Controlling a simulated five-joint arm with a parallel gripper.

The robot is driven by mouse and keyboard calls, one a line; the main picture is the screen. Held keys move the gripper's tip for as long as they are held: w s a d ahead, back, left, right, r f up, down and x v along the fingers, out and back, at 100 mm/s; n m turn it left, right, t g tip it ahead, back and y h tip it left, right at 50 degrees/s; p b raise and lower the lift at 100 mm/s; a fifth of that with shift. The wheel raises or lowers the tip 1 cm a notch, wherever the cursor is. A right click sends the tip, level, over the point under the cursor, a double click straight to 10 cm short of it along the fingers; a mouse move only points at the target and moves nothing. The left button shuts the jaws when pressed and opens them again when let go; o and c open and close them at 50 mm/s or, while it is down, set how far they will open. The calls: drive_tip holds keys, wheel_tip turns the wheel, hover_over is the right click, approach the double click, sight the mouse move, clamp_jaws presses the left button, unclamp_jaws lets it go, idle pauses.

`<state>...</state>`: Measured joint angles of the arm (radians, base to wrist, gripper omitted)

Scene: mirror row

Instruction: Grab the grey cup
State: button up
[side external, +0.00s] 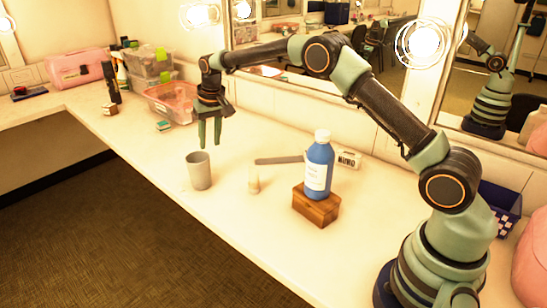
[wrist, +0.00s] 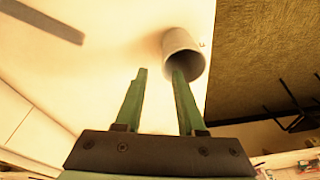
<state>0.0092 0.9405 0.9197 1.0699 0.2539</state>
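The grey cup (side external: 199,171) stands upright on the white counter near its front edge in the side external view. My gripper (side external: 210,143) hangs above the counter, pointing down, above and slightly to the right of the cup in the picture. In the wrist view the cup (wrist: 183,55) appears beyond the tip of the right finger, which overlaps its rim. The two green fingers of my gripper (wrist: 159,72) are apart, with only bare counter seen between them. The cup is not between the fingers.
A blue bottle (side external: 318,167) stands on a wooden block (side external: 316,206) to the right. A small pale cylinder (side external: 253,180) and a flat grey strip (side external: 279,160) are nearer the cup. A pinkish clear bin (side external: 170,103) stands behind. The counter's front edge is close to the cup.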

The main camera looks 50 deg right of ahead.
sight(208, 158)
drive_tip(key=x, duration=0.7)
drive_tip(key=shift+a+f, duration=0.15)
drive_tip(key=shift+a, duration=0.2)
clamp_jaws()
idle(1.1)
